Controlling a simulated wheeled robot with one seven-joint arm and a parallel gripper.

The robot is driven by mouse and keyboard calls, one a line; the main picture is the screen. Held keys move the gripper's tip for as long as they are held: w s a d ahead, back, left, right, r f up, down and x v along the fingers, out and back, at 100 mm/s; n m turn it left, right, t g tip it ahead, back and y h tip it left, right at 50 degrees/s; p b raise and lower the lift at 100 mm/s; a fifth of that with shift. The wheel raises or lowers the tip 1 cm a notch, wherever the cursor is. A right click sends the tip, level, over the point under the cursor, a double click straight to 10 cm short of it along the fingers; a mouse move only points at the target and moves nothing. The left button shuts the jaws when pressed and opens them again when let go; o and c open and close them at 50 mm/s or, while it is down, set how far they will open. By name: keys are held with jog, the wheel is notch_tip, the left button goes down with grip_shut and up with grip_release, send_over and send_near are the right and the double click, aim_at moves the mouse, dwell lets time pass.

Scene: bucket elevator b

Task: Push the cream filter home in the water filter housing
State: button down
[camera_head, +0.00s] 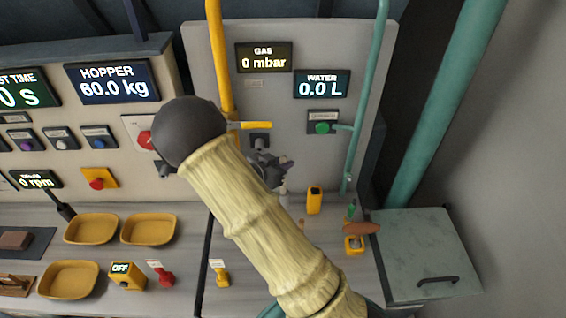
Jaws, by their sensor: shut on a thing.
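My arm, pale and ribbed with a dark ball joint, crosses the middle of the head view and hides much of the bench behind it. My gripper (268,168) is a dark grey shape partly behind the arm, in front of the grey panel. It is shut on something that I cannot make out. A small pale piece (283,196) shows just below it, at the arm's edge. I cannot tell whether this is the cream filter. I cannot make out the water filter housing; it may be hidden by my arm or gripper.
The grey panel (350,60) carries a yellow pipe (217,50), a green pipe (367,90) and a water display (322,84) reading 0.0 L. A yellow meter (315,200) and a brown-topped yellow item (355,246) stand right of my arm. Yellow trays (148,230) lie left.

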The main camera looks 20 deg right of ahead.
jog(key=shift+f+b, duration=2.95)
jog(key=shift+f, duration=1.6)
jog(key=c, duration=1.3)
grip_release()
jog(key=shift+o, duration=0.2)
jog(key=b+v, duration=0.2)
jog(key=v, duration=1.5)
jog(key=shift+a+b, duration=0.2)
jog(key=shift+b, duration=0.2)
